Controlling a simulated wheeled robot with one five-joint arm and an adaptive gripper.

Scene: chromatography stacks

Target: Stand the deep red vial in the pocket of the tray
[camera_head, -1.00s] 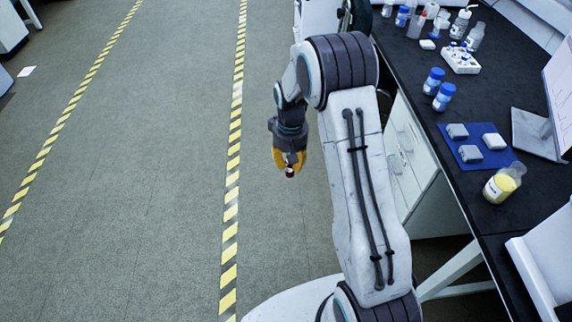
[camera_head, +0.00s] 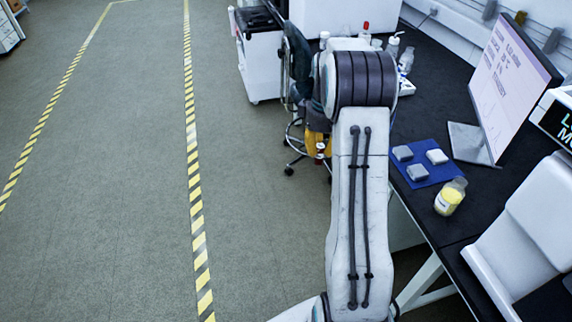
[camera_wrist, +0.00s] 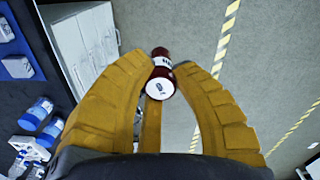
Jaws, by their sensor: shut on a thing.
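My gripper (camera_wrist: 160,70) is shut on the deep red vial (camera_wrist: 161,73), which has a pale labelled end facing the wrist camera. In the head view my gripper (camera_head: 318,143) hangs beside my arm, left of the bench and over the floor, partly hidden by the arm. The vial's end (camera_head: 320,147) shows small between the fingers. The white tray (camera_head: 406,88) stands on the black bench, mostly hidden behind my arm, so its pocket cannot be made out. A white piece that may be the tray shows at the lower left of the wrist view (camera_wrist: 28,147).
On the bench are a blue mat (camera_head: 432,174) with grey and white blocks, a yellow-filled bottle (camera_head: 449,198), a monitor (camera_head: 512,80) and several bottles at the back. A chair (camera_head: 298,65) stands beyond my gripper. The floor at left is clear.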

